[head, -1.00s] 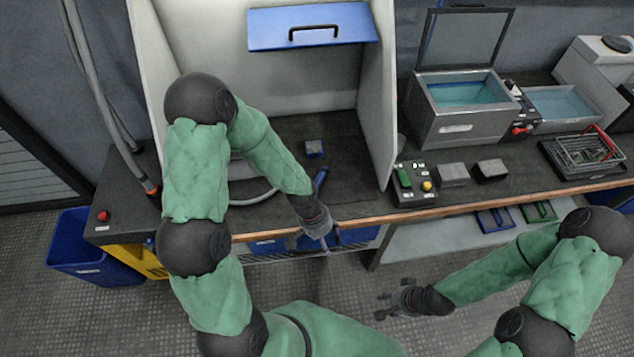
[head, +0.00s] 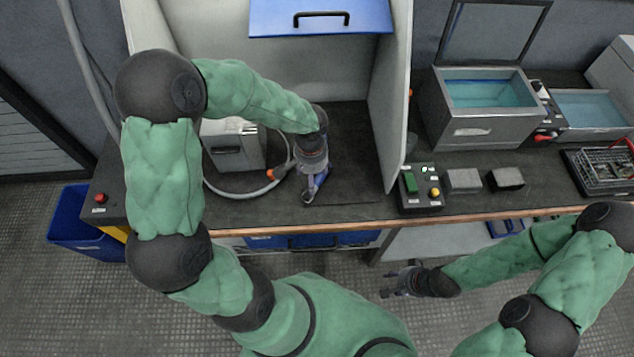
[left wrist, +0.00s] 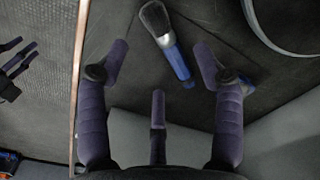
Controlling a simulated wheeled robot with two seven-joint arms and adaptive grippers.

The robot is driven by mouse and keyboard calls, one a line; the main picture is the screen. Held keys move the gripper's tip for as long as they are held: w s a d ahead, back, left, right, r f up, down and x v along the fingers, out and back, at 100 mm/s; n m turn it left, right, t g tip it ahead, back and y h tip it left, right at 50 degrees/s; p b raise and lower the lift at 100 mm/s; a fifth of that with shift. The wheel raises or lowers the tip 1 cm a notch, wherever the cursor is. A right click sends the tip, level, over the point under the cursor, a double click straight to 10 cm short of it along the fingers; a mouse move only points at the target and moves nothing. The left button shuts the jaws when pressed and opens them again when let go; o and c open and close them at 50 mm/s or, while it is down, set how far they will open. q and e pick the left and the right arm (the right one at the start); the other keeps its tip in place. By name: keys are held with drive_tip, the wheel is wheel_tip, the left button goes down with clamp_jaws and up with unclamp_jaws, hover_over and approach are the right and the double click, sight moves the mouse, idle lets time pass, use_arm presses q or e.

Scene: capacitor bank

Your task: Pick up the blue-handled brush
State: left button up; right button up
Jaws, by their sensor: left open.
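The blue-handled brush has dark bristles and a blue handle (left wrist: 177,62), and lies on the dark bench inside the booth. In the left wrist view it lies aslant, its handle end between the two outer fingers and its bristles beyond them. In the head view only some blue of the brush (head: 320,184) shows under my left gripper (head: 314,180), which hides the rest. My left gripper (left wrist: 160,72) is open, fingers spread around the handle end without visible contact. My right gripper (head: 390,284) is empty, fingers spread, in front of the bench; it also shows in the left wrist view (left wrist: 15,68).
A grey box (head: 236,152) with a hose (head: 240,194) stands left of the left gripper. The booth's right wall (head: 388,110) rises to the right. A control box (head: 421,188) and two grey blocks sit farther right. The bench's wooden edge (head: 345,226) runs in front.

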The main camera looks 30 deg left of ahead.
sight(317, 182)
use_arm(q)
wheel_tip(317, 182, down, 3)
drive_tip(key=shift+f+b, duration=0.15)
drive_tip(key=shift+b, duration=0.35)
drive_tip(key=f+b, duration=0.1)
drive_tip(key=f, duration=0.2)
drive_tip(key=f+b, duration=0.1)
drive_tip(key=f, duration=0.1)
drive_tip(key=shift+w+d+b, duration=0.15)
drive_tip(key=shift+w+b, duration=0.2)
clamp_jaws()
drive_tip(key=shift+r, duration=0.1)
